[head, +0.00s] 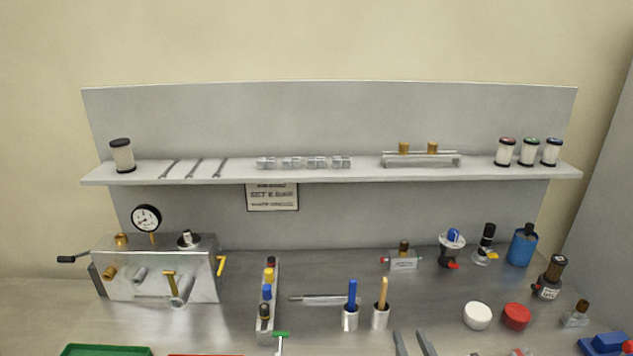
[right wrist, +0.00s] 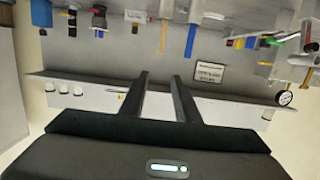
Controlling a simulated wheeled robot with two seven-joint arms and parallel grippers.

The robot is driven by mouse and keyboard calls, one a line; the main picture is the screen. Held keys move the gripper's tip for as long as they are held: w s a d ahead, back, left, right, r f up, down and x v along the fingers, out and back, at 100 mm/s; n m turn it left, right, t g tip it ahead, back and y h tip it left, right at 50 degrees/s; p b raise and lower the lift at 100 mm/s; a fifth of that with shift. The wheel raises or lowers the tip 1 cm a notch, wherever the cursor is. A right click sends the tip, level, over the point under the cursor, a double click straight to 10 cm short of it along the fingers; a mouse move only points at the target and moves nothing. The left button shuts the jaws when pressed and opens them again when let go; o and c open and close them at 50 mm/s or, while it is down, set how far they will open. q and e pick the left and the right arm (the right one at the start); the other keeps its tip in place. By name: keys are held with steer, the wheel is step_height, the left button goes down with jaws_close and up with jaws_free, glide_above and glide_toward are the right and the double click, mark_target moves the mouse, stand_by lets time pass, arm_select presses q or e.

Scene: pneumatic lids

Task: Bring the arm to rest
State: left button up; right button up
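My right gripper (head: 413,335) shows at the bottom of the head view, two grey fingers standing apart over the front of the bench. In the right wrist view my right gripper (right wrist: 160,76) is open, with nothing between the fingers; that picture is turned upside down. My left gripper is not in the head view. The task names no object.
The steel bench (head: 330,275) holds a metal block with a gauge (head: 147,217), a strip with coloured fittings (head: 267,295), two cups with handles (head: 351,318), a white lid (head: 477,315) and a red lid (head: 516,316). A shelf (head: 360,175) runs behind.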

steer(key=s+d+f+n+g, duration=0.15)
steer(key=s+f+g, duration=0.45)
steer(key=s+f, duration=0.65)
steer(key=s+d+f+g, duration=0.2)
steer(key=s+f+g, duration=0.55)
steer(key=s, duration=0.95)
steer(key=s+d+f+b+x, duration=0.1)
steer(key=s+b+x, duration=0.25)
steer(key=x, duration=1.35)
steer(key=s+d+f+b+x, duration=0.1)
steer(key=s+b+x, duration=0.25)
steer(key=x, duration=1.25)
steer(key=s+d+f+b, duration=0.1)
steer(key=s+f+b, duration=0.2)
steer(key=s+f, duration=0.6)
steer(key=s+d+f+g+b, duration=0.1)
steer(key=s+d+f+b, duration=0.1)
steer(key=s+f, duration=0.8)
step_height(320, 180, down, 6)
steer(key=shift+f+h+b, duration=0.2)
steer(key=shift+h+b, duration=0.1)
steer(key=shift+b, duration=0.4)
steer(key=shift+n+g, duration=0.25)
